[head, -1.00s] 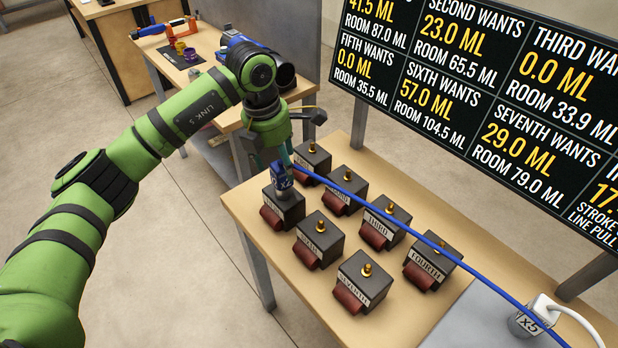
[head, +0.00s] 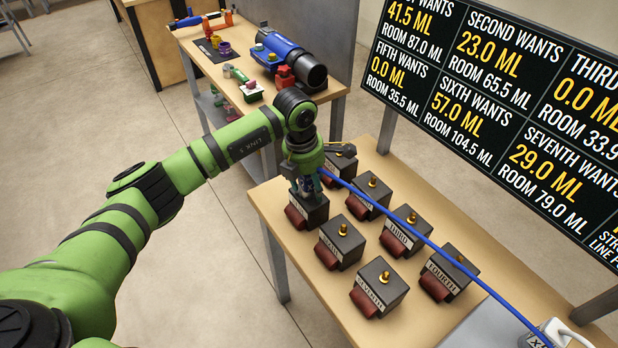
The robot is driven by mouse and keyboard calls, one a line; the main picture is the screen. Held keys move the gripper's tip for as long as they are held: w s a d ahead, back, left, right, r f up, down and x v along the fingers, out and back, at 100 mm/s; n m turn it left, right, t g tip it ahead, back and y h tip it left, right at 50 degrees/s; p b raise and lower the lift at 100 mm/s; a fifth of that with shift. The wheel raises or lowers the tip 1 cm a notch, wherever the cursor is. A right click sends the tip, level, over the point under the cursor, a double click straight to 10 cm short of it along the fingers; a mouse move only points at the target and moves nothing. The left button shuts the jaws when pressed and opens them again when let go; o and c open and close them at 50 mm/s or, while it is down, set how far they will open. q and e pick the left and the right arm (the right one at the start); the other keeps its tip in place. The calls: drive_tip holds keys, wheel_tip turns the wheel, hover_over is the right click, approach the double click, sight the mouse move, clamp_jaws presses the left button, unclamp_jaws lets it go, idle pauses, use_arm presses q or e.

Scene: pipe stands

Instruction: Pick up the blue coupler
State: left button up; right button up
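My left gripper (head: 307,186) points down right over the near-left dark block (head: 312,212) on the wooden table. The blue coupler is almost wholly hidden by the gripper there. The blue hose (head: 382,210) leaves from beside the fingers and runs to the lower right. The fingers are small and dark, so I cannot tell whether they are open or shut on the coupler. My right gripper is not in view.
Several more dark blocks with brass fittings and red fronts, such as the third block (head: 402,236), stand close by. A display board (head: 500,110) rises behind. A back table holds a blue and black cylinder tool (head: 300,66). A grey socket (head: 540,335) sits lower right.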

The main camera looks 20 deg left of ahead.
use_arm(q)
drive_tip(key=c, duration=0.6)
drive_tip(key=shift+r, duration=0.15)
drive_tip(key=shift+c, duration=0.2)
drive_tip(key=shift+r+b, duration=0.35)
drive_tip(key=shift+r, duration=0.15)
wheel_tip(320, 180, up, 3)
drive_tip(key=shift+w+f+b, duration=0.1)
drive_tip(key=shift+f+b, duration=0.1)
drive_tip(key=shift+b, duration=0.45)
drive_tip(key=s+d+r+b, duration=0.3)
drive_tip(key=d+r, duration=0.4)
drive_tip(key=d, duration=0.4)
drive_tip(key=shift+d+r, duration=0.2)
drive_tip(key=shift+r, duration=0.15)
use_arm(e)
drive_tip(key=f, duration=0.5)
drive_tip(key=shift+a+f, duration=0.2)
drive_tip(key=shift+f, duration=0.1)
